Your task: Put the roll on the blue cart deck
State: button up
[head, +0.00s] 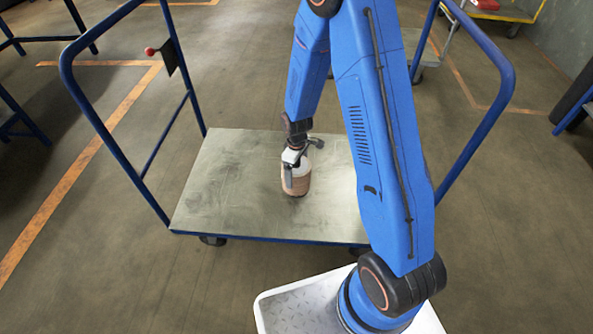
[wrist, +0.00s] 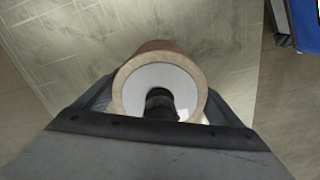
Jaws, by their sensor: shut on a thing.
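The roll (head: 299,186) is brown on its outside and stands upright over the middle of the cart deck. In the wrist view the roll (wrist: 196,73) shows a tan rim around a white inner face, with a dark round piece at its centre. My gripper (head: 296,166) comes down from above and is shut on the roll, with a finger at each side in the wrist view. The blue cart's deck (head: 230,195) is a grey-green plate with a blue edge. I cannot tell whether the roll's bottom touches the deck.
Tall blue tube handles rise at the cart's left (head: 112,140) and right (head: 480,130) ends. The deck is otherwise bare. Blue-legged tables (head: 45,40) stand at the left, and a yellow-edged cart (head: 505,12) is at the back right. Orange lines mark the floor.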

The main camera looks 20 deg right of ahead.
jog(key=o, duration=1.9)
jog(key=shift+f, duration=0.1)
jog(key=shift+c, duration=0.2)
notch_tip(320, 180, up, 13)
jog(key=shift+f, duration=0.1)
jog(key=s+d+r+m+t, duration=0.1)
jog(key=s+d+r+m, duration=0.1)
jog(key=s+r, duration=0.6)
jog(key=s+d+r+m+t, duration=0.15)
jog(key=s+r, duration=0.25)
jog(key=r, duration=0.7)
jog(key=s+d+r+m+t, duration=0.1)
jog(key=s+r, duration=0.3)
jog(key=s, duration=0.5)
jog(key=s+d+r+m+t, duration=0.1)
jog(key=s+r+m, duration=0.3)
jog(key=s, duration=0.5)
jog(key=shift+s+d+r+m, duration=0.2)
jog(key=shift+d+m, duration=0.15)
jog(key=shift+d, duration=0.45)
